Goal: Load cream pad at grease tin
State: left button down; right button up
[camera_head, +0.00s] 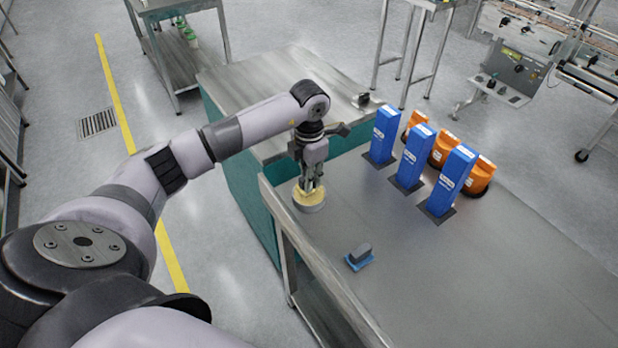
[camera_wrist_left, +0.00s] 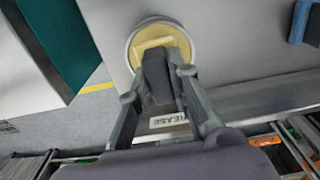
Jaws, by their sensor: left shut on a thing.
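The grease tin (camera_head: 309,206) is a low, round metal tin near the left edge of the grey table. In the left wrist view its silvery rim (camera_wrist_left: 193,58) surrounds a pale yellow inside. The cream pad (camera_wrist_left: 153,44) is a pale yellow bar under a dark grey grip block, over the tin's mouth. My left gripper (camera_head: 310,186) points down over the tin, with its fingers (camera_wrist_left: 163,80) shut on the pad's dark block. Whether the pad touches the grease cannot be told. My right gripper is not in view.
A blue pad with a dark grip (camera_head: 360,256) lies on the grey table (camera_head: 450,285). Several blue upright posts (camera_head: 411,158) and orange objects (camera_head: 478,176) stand further back. A GREASE label (camera_wrist_left: 169,120) lies near the table edge. The table's front is clear.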

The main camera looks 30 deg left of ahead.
pick_arm(q)
jog(key=shift+r+p, duration=1.25)
jog(key=shift+r, duration=1.15)
